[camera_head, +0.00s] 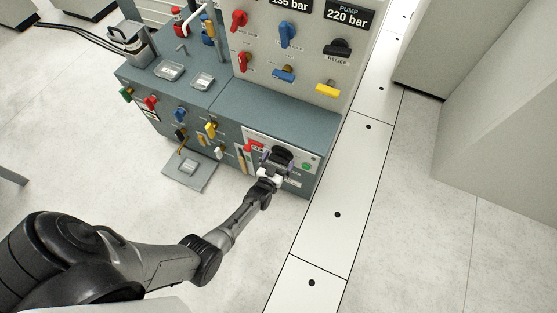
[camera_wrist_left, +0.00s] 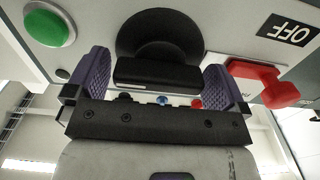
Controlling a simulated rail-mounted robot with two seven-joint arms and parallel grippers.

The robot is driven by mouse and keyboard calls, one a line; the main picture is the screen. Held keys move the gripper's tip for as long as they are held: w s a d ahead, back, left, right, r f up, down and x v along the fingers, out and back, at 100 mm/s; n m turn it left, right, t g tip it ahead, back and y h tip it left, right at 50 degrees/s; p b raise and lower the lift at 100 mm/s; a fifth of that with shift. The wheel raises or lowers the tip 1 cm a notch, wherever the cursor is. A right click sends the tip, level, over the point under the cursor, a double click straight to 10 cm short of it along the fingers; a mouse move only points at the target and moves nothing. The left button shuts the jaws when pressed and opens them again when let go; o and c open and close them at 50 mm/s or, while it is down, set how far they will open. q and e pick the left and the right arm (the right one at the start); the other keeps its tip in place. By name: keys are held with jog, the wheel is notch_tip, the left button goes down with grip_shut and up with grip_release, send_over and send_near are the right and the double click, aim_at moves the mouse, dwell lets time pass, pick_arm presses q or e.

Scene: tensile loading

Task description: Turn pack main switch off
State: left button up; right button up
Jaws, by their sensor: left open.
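A black rotary switch (camera_head: 284,154) sits on the light panel at the front of the blue-grey unit. In the left wrist view the switch (camera_wrist_left: 158,35) shows a round base and a raised grip bar. My left gripper (camera_head: 268,170) is at this panel; its purple pads (camera_wrist_left: 160,80) are open, one on each side of the grip bar. I cannot tell whether they touch it. A red handle (camera_wrist_left: 265,84) is beside the right pad, near an upside-down OFF label (camera_wrist_left: 288,29). No label naming the main switch is readable. My right gripper is not in view.
A green button (camera_wrist_left: 48,27) is close to the left pad in the wrist view. Several coloured valve handles, including a yellow one (camera_head: 211,128), stick out of the unit's front. A grey plate (camera_head: 189,172) lies on the floor. The floor in front is mostly clear.

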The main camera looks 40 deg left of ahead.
pick_arm(q)
jog(key=p+v, duration=0.4)
jog(key=v, duration=0.9)
jog(key=shift+s, duration=0.35)
jog(key=shift+d, duration=0.1)
